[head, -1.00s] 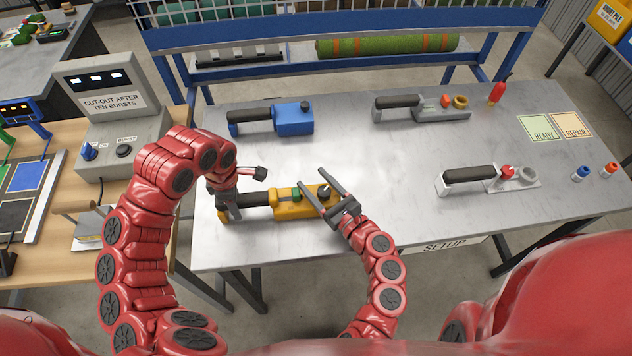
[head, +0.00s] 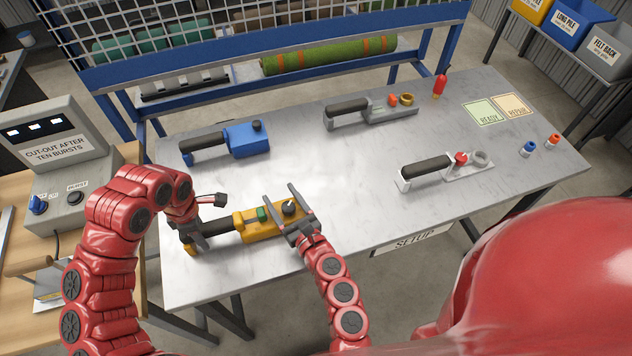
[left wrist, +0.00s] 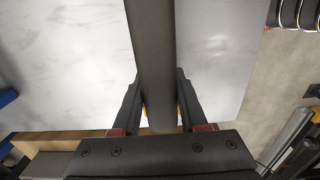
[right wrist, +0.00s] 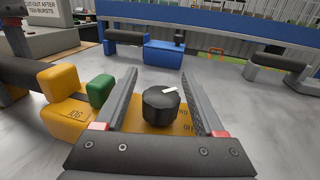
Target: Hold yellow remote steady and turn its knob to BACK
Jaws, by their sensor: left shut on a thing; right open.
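The yellow remote (head: 258,224) lies on the grey bench with its dark grip to the left and a green button (head: 262,214) on its body. My left gripper (head: 193,236) is shut on the grip near its left end; the left wrist view shows the dark grip (left wrist: 152,60) between the fingers. My right gripper (head: 290,208) is open, with a finger on either side of the black knob (right wrist: 161,105) and gaps between. The knob's white pointer faces upper right in the right wrist view.
A blue remote (head: 247,139) and two grey remotes (head: 392,110) (head: 467,165) lie elsewhere on the bench (head: 330,165). A red-topped piece (head: 439,86) stands at the back. A control box (head: 50,165) stands left. The bench's middle is clear.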

